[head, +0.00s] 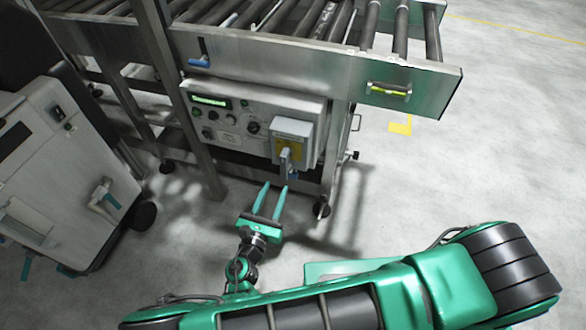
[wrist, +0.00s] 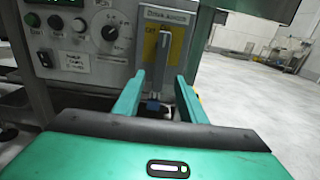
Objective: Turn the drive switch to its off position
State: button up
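The switch box (head: 293,136), grey with a yellow plate, is at the right end of the control panel, under the conveyor. Its grey lever (head: 285,160) points down. In the wrist view the yellow plate (wrist: 175,45) carries small lettering, and a label above it is too blurred to read surely. The lever (wrist: 163,60) hangs upright there, with a blue piece at its lower end. My gripper (head: 274,186) is open, just below and in front of the box. In the wrist view the lever's lower end appears between the green fingers (wrist: 158,85); I see no clear contact.
The control panel (head: 225,118) has a green display, several knobs and a black dial (wrist: 110,33) left of the box. A roller conveyor (head: 270,50) overhangs it. A steel post (head: 185,110) and a grey machine (head: 65,160) stand left. Floor (head: 450,160) at right is clear.

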aim_at(283, 171)
jog(key=x, duration=0.9)
jog(key=shift+w+d, duration=0.15)
jog(key=shift+w, duration=0.05)
jog(key=shift+c, duration=0.7)
